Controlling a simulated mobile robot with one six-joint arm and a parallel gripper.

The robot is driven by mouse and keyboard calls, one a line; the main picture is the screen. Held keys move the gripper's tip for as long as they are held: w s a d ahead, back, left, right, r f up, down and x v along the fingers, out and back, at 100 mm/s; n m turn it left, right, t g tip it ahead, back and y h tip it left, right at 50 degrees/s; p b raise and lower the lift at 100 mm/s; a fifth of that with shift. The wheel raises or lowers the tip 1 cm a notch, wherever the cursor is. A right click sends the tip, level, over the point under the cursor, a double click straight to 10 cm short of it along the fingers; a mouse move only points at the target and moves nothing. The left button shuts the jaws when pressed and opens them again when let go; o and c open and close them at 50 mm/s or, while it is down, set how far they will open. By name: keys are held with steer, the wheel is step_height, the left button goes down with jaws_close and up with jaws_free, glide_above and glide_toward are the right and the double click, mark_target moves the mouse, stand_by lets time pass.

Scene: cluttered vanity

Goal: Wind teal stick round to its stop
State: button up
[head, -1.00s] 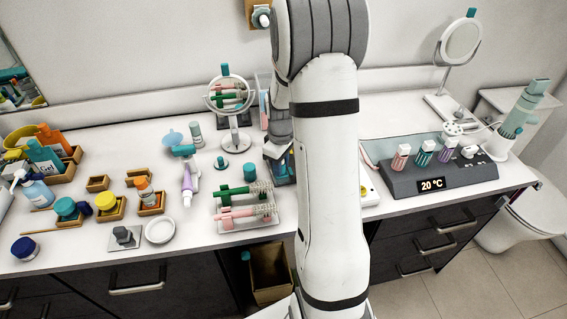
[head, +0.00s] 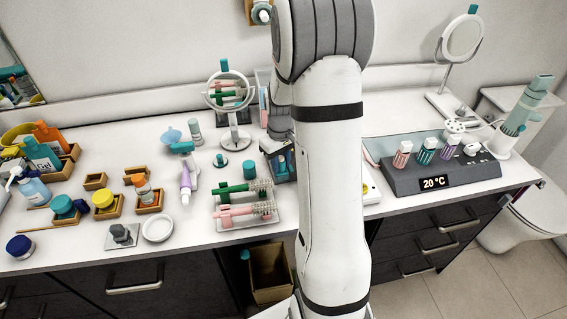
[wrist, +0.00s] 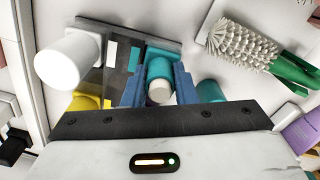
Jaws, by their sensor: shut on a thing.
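The teal stick (wrist: 158,60) shows in the wrist view as a short teal cylinder with a cream end. My gripper (wrist: 160,80) has its two blue fingers shut on its sides. The stick sits at a dark grey stand (wrist: 118,78), next to a white cylinder (wrist: 66,62) on the left. In the head view the dark holder (head: 272,147) shows left of my arm, which hides much of my gripper and the stick. How far round the stick is turned cannot be told.
A teal cylinder (wrist: 210,92) stands close to the right finger. A green-handled brush (wrist: 245,47) lies further right. In the head view, brushes (head: 243,215) lie on a tray to the left, and a grey unit reading 20 °C (head: 400,180) stands to the right.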

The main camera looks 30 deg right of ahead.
steer(key=m+b, duration=0.1)
steer(key=m, duration=0.3)
steer(key=shift+m, duration=0.3)
steer(key=m+b, duration=0.1)
steer(key=m, duration=0.4)
steer(key=shift+b, duration=0.35)
steer(key=m+b, duration=0.1)
steer(key=m, duration=0.4)
steer(key=shift+m, duration=0.4)
steer(key=m, duration=0.4)
steer(key=shift+m, duration=0.3)
steer(key=o, duration=1)
steer(key=shift+r, duration=0.1)
